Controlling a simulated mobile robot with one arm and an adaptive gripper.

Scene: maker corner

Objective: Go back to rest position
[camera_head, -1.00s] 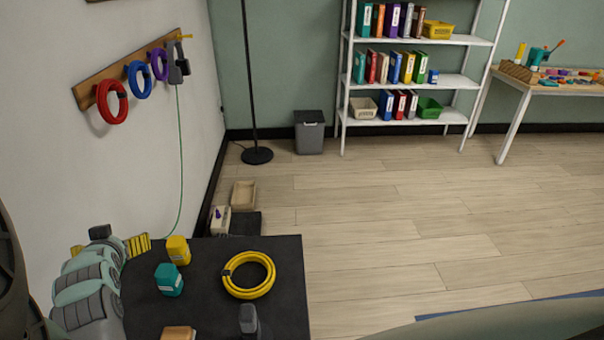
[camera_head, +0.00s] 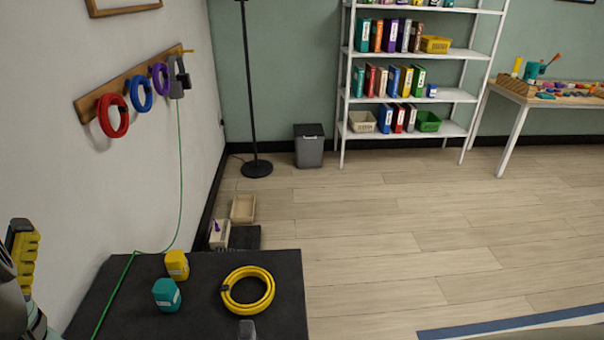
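My gripper (camera_head: 25,250) shows only in part at the left edge of the head view, with yellow and black finger parts, to the left of the dark table (camera_head: 95,300). Its fingertips are not clear enough to tell whether it is open or shut, and I see nothing in it. Part of my arm shows in the bottom left corner.
On the table are a yellow coil (camera_head: 248,290), a yellow block (camera_head: 177,265), and a teal block (camera_head: 167,295). A green cord (camera_head: 180,170) hangs from the wall rack (camera_head: 90,103) onto the table.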

